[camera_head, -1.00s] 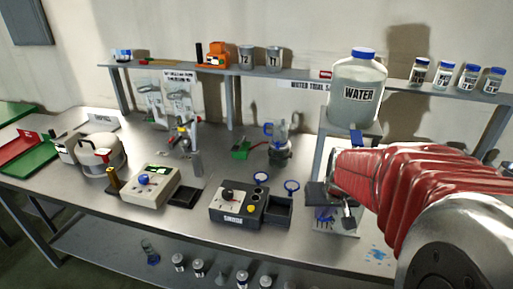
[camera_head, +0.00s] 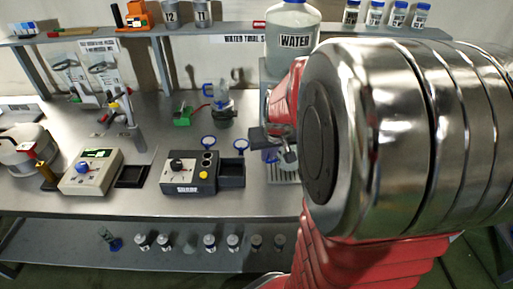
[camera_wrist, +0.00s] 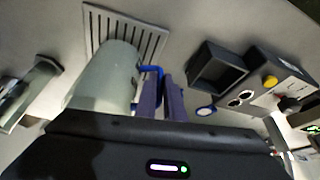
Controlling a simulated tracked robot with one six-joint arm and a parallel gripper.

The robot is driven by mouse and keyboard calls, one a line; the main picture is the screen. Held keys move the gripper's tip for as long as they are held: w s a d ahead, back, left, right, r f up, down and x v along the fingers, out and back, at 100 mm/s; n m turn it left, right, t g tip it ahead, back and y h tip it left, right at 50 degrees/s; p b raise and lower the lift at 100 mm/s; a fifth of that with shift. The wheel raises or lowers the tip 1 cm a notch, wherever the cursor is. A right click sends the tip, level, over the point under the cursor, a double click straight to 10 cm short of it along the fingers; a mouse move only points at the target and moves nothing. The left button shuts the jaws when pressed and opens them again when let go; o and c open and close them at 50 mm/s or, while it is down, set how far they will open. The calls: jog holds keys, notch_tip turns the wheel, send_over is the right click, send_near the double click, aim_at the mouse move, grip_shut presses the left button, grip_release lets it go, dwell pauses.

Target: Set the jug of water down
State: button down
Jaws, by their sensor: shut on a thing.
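My gripper (camera_wrist: 162,88) is shut on the blue handle (camera_wrist: 150,69) of the jug (camera_wrist: 104,75), a pale translucent cylinder. In the wrist view the jug is left of the fingers and overlaps the slotted drip grate (camera_wrist: 158,42). I cannot tell whether its base touches the grate. In the head view my gripper (camera_head: 281,147) is at the dispenser stand, below the large water container (camera_head: 292,45). There my arm hides most of the stand, and the jug is hard to make out.
A black control box (camera_head: 190,176) with an open compartment stands left of the stand. A beige device (camera_head: 91,172) is farther left. Glassware with a blue handle (camera_head: 208,89) stands behind. Bare bench (camera_head: 150,200) shows along the front.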

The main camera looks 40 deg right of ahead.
jog(key=shift+d+f, duration=0.1)
jog(key=shift+f, duration=0.6)
jog(key=c, duration=1.9)
grip_release()
jog(key=shift+o, duration=0.2)
jog(key=v, duration=1.2)
